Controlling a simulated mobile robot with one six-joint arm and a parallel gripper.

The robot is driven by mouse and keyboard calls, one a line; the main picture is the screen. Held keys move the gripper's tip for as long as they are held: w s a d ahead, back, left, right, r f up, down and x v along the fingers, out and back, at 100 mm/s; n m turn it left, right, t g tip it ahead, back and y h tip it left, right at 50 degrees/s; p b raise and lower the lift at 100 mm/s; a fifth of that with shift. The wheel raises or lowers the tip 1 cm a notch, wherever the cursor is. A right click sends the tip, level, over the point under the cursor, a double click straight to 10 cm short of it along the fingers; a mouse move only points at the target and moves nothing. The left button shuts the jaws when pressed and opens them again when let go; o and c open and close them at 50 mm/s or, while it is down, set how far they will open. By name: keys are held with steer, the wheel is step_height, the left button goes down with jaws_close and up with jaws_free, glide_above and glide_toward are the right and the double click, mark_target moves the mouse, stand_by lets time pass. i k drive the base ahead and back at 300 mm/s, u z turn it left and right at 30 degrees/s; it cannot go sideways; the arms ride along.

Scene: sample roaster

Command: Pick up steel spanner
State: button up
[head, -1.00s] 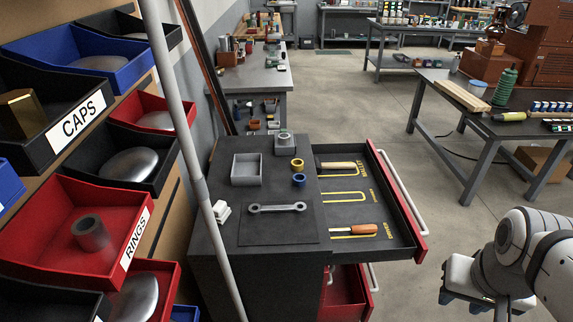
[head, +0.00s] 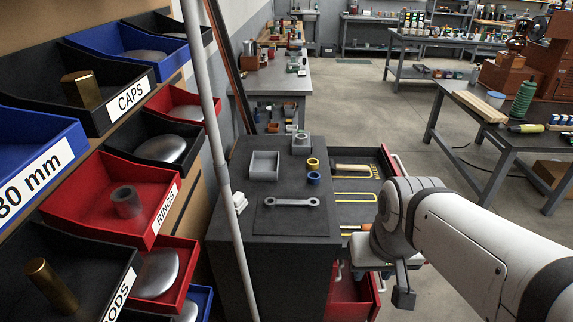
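The steel spanner (head: 291,201), grey with a ring at each end, lies flat on a dark mat (head: 271,220) on top of the black cabinet (head: 262,262). My gripper (head: 383,285) is to the right of the spanner, in front of the cabinet's open drawer and apart from the spanner. My arm covers part of the drawer. The gripper is partly seen from above, behind my wrist, so its opening is not clear.
A grey square tray (head: 264,166), a brass ring (head: 313,163), a blue ring (head: 313,178) and a grey block (head: 301,143) stand behind the spanner. The open drawer (head: 352,184) juts out right. A grey pole (head: 224,165) and parts bins flank the left.

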mark_target(275, 202)
steer(key=z, duration=0.05)
steer(key=i, duration=1)
steer(key=u, duration=0.05)
